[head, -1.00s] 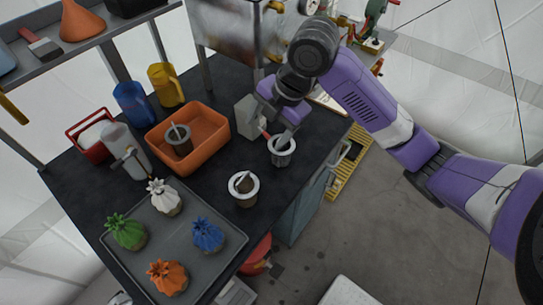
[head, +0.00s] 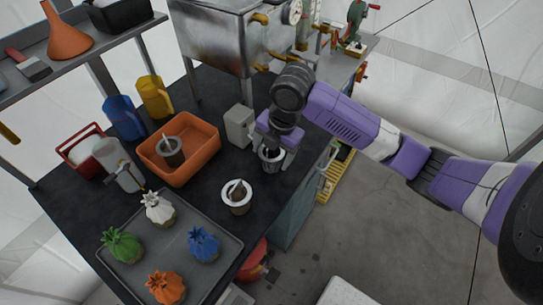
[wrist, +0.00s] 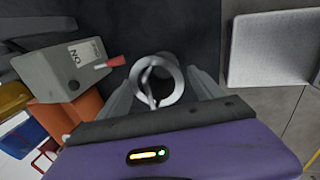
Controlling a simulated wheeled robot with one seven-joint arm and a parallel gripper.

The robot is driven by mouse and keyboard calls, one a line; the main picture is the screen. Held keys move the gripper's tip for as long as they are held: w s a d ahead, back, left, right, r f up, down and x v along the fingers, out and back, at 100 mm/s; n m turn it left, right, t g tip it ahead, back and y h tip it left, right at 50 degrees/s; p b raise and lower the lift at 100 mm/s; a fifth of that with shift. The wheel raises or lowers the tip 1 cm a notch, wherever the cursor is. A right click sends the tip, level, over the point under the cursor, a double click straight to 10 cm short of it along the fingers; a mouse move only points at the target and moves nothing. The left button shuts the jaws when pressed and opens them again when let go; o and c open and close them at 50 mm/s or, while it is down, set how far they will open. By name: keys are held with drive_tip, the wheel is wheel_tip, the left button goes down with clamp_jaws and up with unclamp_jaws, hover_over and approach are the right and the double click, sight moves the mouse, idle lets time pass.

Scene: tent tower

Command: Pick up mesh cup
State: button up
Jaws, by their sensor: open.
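A grey cup with a pale rim and a stick-like utensil inside, apparently the mesh cup (head: 271,165), stands on the dark counter near its right edge. My gripper (head: 273,155) is open and low over it, with a finger on either side. In the wrist view the cup (wrist: 168,98) sits between the spread fingers of my gripper (wrist: 160,92), seen from above with its round opening facing me. I cannot tell whether the fingers touch it. My gripper partly hides the cup in the head view.
A grey switch box (head: 239,125) with a red lever (wrist: 110,63) stands close to the left of my gripper. A white-rimmed cup (head: 237,197) is nearer the front. An orange bin (head: 205,165) holds another cup (head: 170,153). A tray (head: 190,275) carries several coloured spiky pots.

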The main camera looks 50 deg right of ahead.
drive_tip(key=c, duration=1.2)
